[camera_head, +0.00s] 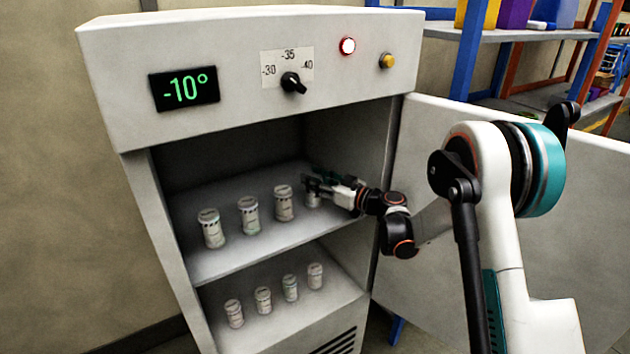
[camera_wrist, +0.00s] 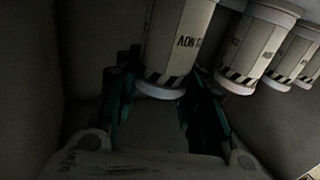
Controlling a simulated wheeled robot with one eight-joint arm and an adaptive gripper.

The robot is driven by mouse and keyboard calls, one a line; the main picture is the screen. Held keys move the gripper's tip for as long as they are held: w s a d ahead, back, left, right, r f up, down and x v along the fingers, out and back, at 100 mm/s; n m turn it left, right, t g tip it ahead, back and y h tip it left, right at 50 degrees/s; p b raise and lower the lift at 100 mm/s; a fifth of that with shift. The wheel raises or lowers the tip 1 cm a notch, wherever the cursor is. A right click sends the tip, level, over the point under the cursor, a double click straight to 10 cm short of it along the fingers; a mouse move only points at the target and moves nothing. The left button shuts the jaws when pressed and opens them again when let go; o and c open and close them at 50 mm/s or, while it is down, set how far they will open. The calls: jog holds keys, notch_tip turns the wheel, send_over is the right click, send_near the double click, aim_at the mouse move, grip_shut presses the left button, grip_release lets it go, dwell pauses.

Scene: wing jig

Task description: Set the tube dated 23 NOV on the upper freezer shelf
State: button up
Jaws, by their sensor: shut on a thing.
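The freezer is open, and its upper shelf (camera_head: 235,262) holds a row of white tubes. My gripper (camera_head: 316,186) is at the right end of that row, shut on a white tube (camera_head: 313,199). In the wrist view my gripper (camera_wrist: 163,85) has its fingers on either side of this tube (camera_wrist: 172,52). Its label shows "NOV" upside down; the day number is not clear. The tube looks upright at shelf level, and I cannot tell whether it bears on the shelf. Three other tubes stand to its left: near (camera_head: 284,204), middle (camera_head: 249,217) and far left (camera_head: 211,229).
A lower shelf (camera_head: 290,318) holds several more tubes (camera_head: 290,288). The freezer's right inner wall (camera_head: 368,150) is close to my gripper. The open door (camera_head: 440,300) stands at the right behind my arm. The display (camera_head: 184,89) reads -10°, beside a knob (camera_head: 293,83).

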jog(key=o, duration=1.1)
jog(key=p+v, duration=0.3)
jog(key=v, duration=0.9)
jog(key=s+d+r+m+g+h, duration=0.1)
jog(key=s+r+m+h, duration=0.2)
jog(key=s+r, duration=0.3)
jog(key=s+d+r+m+g+h, duration=0.15)
jog(key=s+r+h, duration=0.25)
jog(key=s, duration=0.5)
jog(key=s+d+m+h, duration=0.2)
jog(key=s+d, duration=0.1)
jog(key=s, duration=0.4)
jog(key=s+d+f+m+h, duration=0.1)
jog(key=s+d+m+h, duration=0.1)
jog(key=s, duration=0.6)
jog(key=s+d+m+h, duration=0.3)
jog(key=s+d, duration=0.3)
jog(key=s, duration=0.2)
jog(key=shift+s+d+f+h, duration=0.15)
jog(key=shift+f+h, duration=0.15)
jog(key=shift+h, duration=0.2)
